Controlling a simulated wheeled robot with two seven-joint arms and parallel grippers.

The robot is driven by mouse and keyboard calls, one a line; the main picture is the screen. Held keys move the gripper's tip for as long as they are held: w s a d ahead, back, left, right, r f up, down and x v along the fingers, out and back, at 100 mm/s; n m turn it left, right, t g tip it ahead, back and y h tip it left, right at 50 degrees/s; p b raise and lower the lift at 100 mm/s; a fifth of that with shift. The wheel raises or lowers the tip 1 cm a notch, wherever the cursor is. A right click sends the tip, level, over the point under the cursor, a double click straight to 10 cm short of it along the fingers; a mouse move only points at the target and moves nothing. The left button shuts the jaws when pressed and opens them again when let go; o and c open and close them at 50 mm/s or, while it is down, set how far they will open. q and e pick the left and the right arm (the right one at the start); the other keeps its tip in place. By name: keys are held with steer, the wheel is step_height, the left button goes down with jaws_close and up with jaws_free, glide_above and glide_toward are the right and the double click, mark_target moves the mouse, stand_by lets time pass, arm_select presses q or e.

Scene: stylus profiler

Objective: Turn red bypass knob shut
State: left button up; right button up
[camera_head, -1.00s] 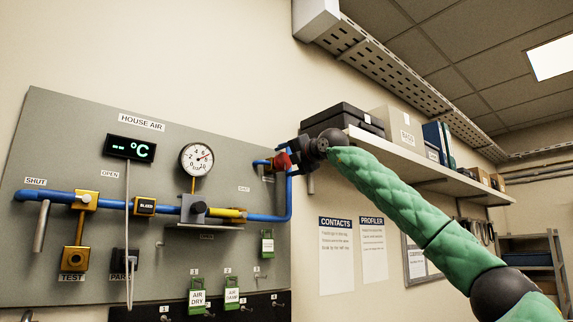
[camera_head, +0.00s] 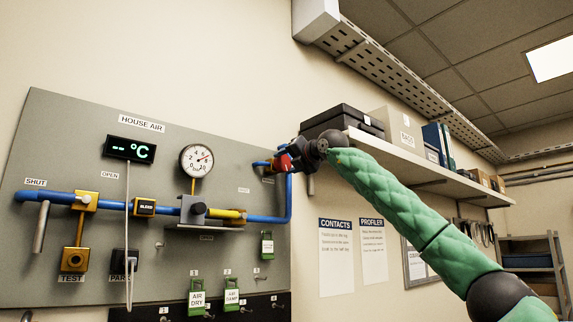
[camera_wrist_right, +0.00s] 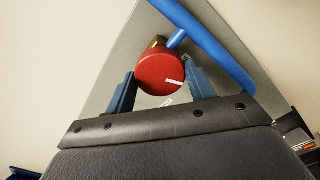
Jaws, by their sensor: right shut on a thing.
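The red bypass knob (camera_wrist_right: 158,72) is round with a white pointer line. In the right wrist view it sits between the two fingers of my right gripper (camera_wrist_right: 160,88), which is shut on it. The white line points to the lower right of that view. In the head view the knob (camera_head: 282,162) is a small red patch at the upper right of the panel, partly hidden by my right gripper (camera_head: 290,158). My left gripper is not in view.
The grey HOUSE AIR panel (camera_head: 60,130) carries a blue pipe (camera_head: 265,219), a round dial gauge (camera_head: 197,160), a display (camera_head: 129,148) and green tags (camera_head: 197,296). A shelf (camera_head: 400,158) with boxes and binders is on the wall close to my right gripper.

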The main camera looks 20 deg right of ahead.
steer(key=n, duration=0.8)
steer(key=shift+f+n, duration=0.1)
steer(key=shift+n, duration=0.3)
steer(key=n, duration=0.3)
steer(key=shift+a+n, duration=0.1)
steer(key=shift+n, duration=0.3)
steer(key=n, duration=0.3)
steer(key=shift+w+f+n, duration=0.1)
steer(key=shift+n, duration=0.3)
steer(key=n, duration=0.3)
steer(key=shift+n, duration=0.4)
steer(key=n, duration=0.3)
steer(key=shift+f+n, duration=0.1)
steer(key=shift+n, duration=0.2)
steer(key=n, duration=0.8)
steer(key=shift+n, duration=0.3)
steer(key=o, duration=0.9)
steer(key=shift+o, duration=0.7)
steer(key=shift+w, duration=0.1)
steer(key=b+v, duration=0.1)
steer(key=v, duration=0.1)
steer(key=shift+s, duration=0.25)
steer(key=b+v, duration=0.1)
steer(key=v, duration=0.5)
steer(key=shift+r+b, duration=0.3)
steer(key=shift+b, duration=0.1)
